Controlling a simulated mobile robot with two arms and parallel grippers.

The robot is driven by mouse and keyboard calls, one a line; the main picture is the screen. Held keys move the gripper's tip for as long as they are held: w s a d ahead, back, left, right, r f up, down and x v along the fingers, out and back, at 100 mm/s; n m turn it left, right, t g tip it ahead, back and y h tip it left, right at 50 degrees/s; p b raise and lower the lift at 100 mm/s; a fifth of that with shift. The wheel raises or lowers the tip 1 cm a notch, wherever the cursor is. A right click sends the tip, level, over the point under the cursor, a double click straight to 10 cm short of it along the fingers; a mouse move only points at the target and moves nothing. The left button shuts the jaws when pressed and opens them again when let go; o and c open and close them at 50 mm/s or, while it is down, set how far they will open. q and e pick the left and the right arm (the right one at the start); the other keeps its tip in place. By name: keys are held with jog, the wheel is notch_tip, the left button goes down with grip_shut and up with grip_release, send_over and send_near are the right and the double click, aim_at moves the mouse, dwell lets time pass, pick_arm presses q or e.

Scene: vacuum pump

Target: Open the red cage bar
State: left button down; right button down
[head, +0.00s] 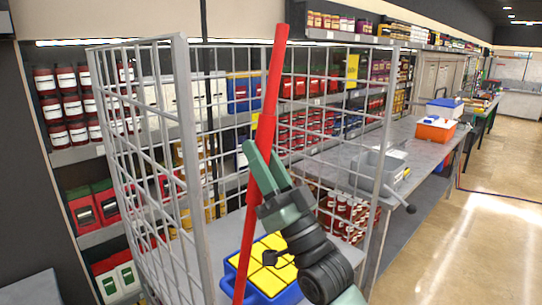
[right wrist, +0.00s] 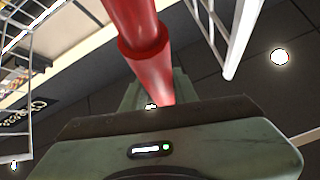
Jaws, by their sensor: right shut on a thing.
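The red cage bar (head: 267,125) stands nearly upright in the head view, tilted a little, in front of the grey wire cage (head: 188,130). Its upper end reaches above the cage's top edge, and its lower end leaves the bottom of the picture. My right gripper (head: 261,170) is shut on the bar at about its middle, coming from the lower right. In the right wrist view the red bar (right wrist: 140,35) runs down between the fingers, with a thicker upper part and a thinner lower part. My left gripper is not in view.
Inside the cage sits a blue crate with yellow-topped items (head: 290,295). Shelves with red jars (head: 70,105) stand behind. A long grey counter (head: 425,152) with an orange box (head: 436,129) runs to the right. The floor (head: 490,230) at right is clear.

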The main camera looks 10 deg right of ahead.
jog(key=shift+a+f, duration=0.1)
jog(key=shift+f, duration=0.05)
jog(key=c, duration=1.1)
grip_release()
jog(key=b+v, duration=0.4)
jog(key=v, duration=0.3)
jog(key=shift+s+f, duration=0.25)
jog(key=shift+f, duration=0.05)
